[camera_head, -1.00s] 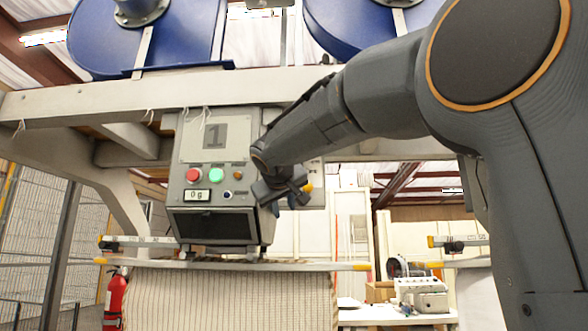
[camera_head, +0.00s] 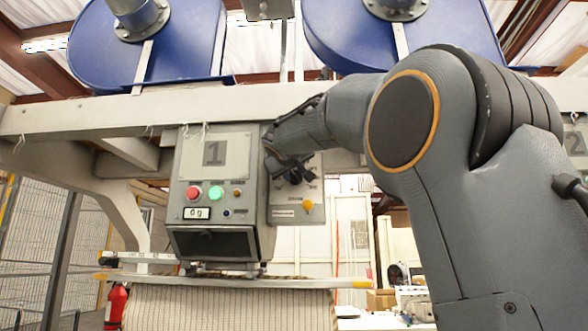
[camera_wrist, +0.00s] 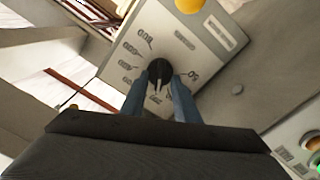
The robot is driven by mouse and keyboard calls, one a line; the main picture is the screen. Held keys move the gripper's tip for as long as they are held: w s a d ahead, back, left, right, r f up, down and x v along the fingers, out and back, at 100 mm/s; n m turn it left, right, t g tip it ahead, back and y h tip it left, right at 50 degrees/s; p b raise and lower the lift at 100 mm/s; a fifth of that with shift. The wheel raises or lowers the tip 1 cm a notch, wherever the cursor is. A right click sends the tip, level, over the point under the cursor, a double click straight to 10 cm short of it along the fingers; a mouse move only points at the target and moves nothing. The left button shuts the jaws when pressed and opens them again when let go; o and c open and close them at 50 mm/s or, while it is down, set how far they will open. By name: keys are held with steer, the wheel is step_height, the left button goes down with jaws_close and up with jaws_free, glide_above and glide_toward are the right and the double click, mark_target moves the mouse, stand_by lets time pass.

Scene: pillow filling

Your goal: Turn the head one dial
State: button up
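The head one dial (camera_wrist: 160,70) is a black round knob with a pale pointer, set on a grey side panel (camera_wrist: 208,62) with printed number marks around it. In the wrist view my gripper (camera_wrist: 160,80) reaches up to it. One bluish finger stands at each side of the knob, with a gap between them. Whether they touch it I cannot tell. In the head view my gripper (camera_head: 290,170) is in front of the upper part of the side panel (camera_head: 290,213) and hides the dial.
An orange-yellow knob (camera_head: 308,205) sits below the dial on the same panel. To the left is the control box (camera_head: 213,152) marked 1, with a red button (camera_head: 193,193), a green button (camera_head: 215,192) and a display (camera_head: 197,213) reading 0 g.

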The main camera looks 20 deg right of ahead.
steer(key=shift+w+d, duration=0.1)
steer(key=shift+w, duration=0.05)
jaws_close()
